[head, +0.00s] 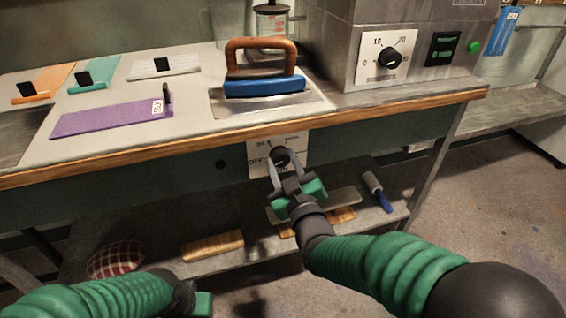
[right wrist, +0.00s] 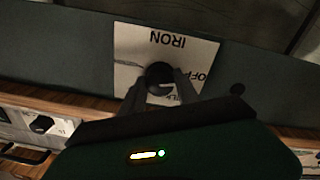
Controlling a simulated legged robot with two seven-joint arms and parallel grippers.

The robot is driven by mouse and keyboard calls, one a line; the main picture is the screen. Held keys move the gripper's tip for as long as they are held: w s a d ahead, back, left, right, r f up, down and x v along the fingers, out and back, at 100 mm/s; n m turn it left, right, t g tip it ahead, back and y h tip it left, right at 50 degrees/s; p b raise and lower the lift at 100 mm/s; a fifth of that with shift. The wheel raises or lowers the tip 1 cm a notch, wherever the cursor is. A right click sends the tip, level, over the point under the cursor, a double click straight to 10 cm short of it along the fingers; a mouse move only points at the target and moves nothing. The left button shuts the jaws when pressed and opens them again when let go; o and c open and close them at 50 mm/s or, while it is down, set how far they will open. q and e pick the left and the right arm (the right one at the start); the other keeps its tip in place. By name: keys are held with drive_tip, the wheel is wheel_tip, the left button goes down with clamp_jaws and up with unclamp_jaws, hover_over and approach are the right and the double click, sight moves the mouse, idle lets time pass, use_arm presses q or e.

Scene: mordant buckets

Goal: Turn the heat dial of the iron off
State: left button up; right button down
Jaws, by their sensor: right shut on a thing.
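The heat dial (head: 281,155) is a round black knob on a white label plate (head: 299,142) on the bench's front, below the iron. In the right wrist view the dial (right wrist: 160,74) sits on the plate (right wrist: 128,68), which reads IRON and OFF upside down. My right gripper (head: 283,168) is shut on the dial, a finger on each side; the fingers also show in the right wrist view (right wrist: 160,88). They partly hide the dial and its markings, so I cannot read its setting. The iron (head: 264,87), blue with a wooden handle, rests on a metal plate (head: 318,104). My left gripper (head: 203,303) is low at bottom left, its fingers not clear.
A purple board (head: 110,119) lies at left. A lower shelf holds wooden blocks (head: 213,246), a checked cushion (head: 117,258) and a roller (head: 372,185).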

drive_tip(key=shift+f, duration=0.35)
drive_tip(key=c, duration=1.1)
unclamp_jaws()
drive_tip(key=shift+c, duration=0.2)
drive_tip(key=shift+o, duration=1.1)
drive_tip(key=shift+r, duration=0.2)
